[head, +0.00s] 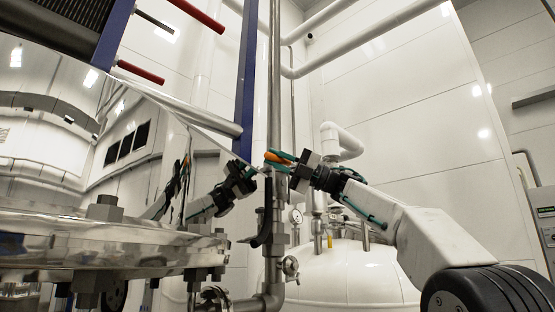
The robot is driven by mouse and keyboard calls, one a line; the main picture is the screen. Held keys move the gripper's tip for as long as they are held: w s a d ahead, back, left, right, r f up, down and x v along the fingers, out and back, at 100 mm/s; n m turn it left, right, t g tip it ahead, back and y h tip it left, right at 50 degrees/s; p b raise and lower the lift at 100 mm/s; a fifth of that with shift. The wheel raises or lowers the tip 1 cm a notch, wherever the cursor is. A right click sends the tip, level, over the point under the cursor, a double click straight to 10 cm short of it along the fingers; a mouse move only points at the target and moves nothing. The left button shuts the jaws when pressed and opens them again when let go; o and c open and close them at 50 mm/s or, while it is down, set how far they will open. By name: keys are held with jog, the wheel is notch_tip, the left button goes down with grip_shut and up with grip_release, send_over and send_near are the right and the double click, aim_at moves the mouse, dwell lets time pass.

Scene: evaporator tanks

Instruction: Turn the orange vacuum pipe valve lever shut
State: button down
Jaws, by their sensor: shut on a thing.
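The orange vacuum pipe valve lever (276,158) shows as a small orange patch at the vertical metal pipe, near the middle of the head view. The metal vacuum pipe (275,95) runs up behind and above the fingers. The valve body below is partly hidden by my gripper.
The shiny tank (90,240) fills the left and mirrors my arm. A black handle (266,225) hangs on the pipe below my gripper. A pressure gauge (296,215) and a white tank (345,280) stand behind. A blue post (246,80) rises left of the pipe.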

jog(key=shift+w+f, duration=0.1)
jog(key=c, duration=1.3)
grip_release()
jog(key=shift+c, duration=0.2)
jog(key=v, duration=0.7)
jog(key=shift+d+f, duration=0.2)
jog(key=shift+d, duration=0.15)
